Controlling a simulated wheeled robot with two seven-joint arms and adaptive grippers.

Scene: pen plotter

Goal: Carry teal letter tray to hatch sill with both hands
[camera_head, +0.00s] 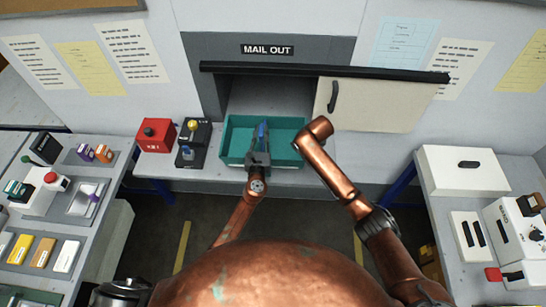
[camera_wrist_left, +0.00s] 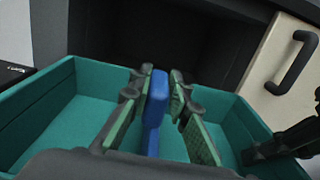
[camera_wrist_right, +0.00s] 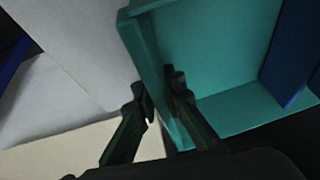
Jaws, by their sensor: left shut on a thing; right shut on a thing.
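The teal letter tray (camera_head: 234,152) is at the counter in front of the open hatch, under the MAIL OUT sign; I cannot tell whether it touches the counter. A blue upright piece (camera_wrist_left: 155,115) stands in its middle. My left gripper (camera_head: 262,140) is shut on this blue piece, one finger on each side. My right gripper (camera_wrist_right: 160,108) is shut on the tray's side wall, which also shows in the right wrist view (camera_wrist_right: 145,50). The head view hides the right fingers behind my right arm. The grey hatch sill (camera_head: 268,97) lies just behind the tray and looks clear.
The cream hatch door (camera_head: 375,107) with a dark handle is slid to the right on a black rail. A red box (camera_head: 156,136) and a black lever box (camera_head: 193,143) stand left of the tray. Side tables with several devices flank me.

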